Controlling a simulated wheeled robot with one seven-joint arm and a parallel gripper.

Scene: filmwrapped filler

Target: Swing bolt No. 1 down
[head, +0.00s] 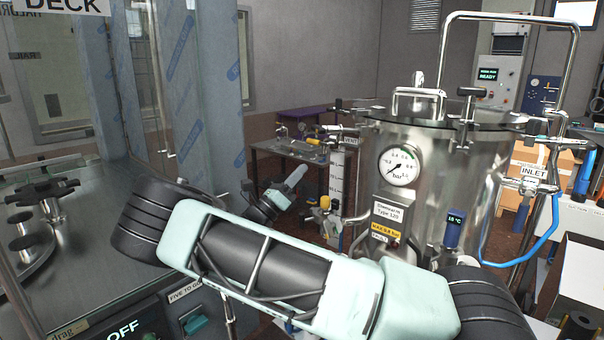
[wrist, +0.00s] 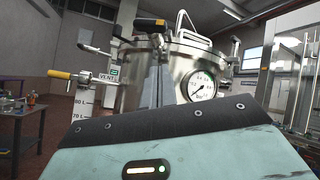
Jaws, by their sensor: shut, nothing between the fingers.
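The steel vessel (head: 440,185) stands right of centre in the head view, with a flat lid (head: 430,117) and black-knobbed swing bolts around its rim. One bolt (head: 470,95) stands upright at the front, one (head: 537,124) is at the right rim, and another (head: 342,104) is at the left. No bolt number is legible, so I cannot tell which is No. 1. My gripper (head: 297,176) is left of the vessel, apart from it in the head view. In the wrist view its grey fingers (wrist: 155,85) are together and empty, below a black-handled bolt (wrist: 149,24) at the lid rim.
A pressure gauge (head: 399,166) faces forward on the vessel. A vent valve with a yellow handle (wrist: 60,75) sticks out beside it. A tall pipe (head: 510,17) arches over its right side. A glass cabinet (head: 180,80) stands left; a low table (head: 300,150) is behind.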

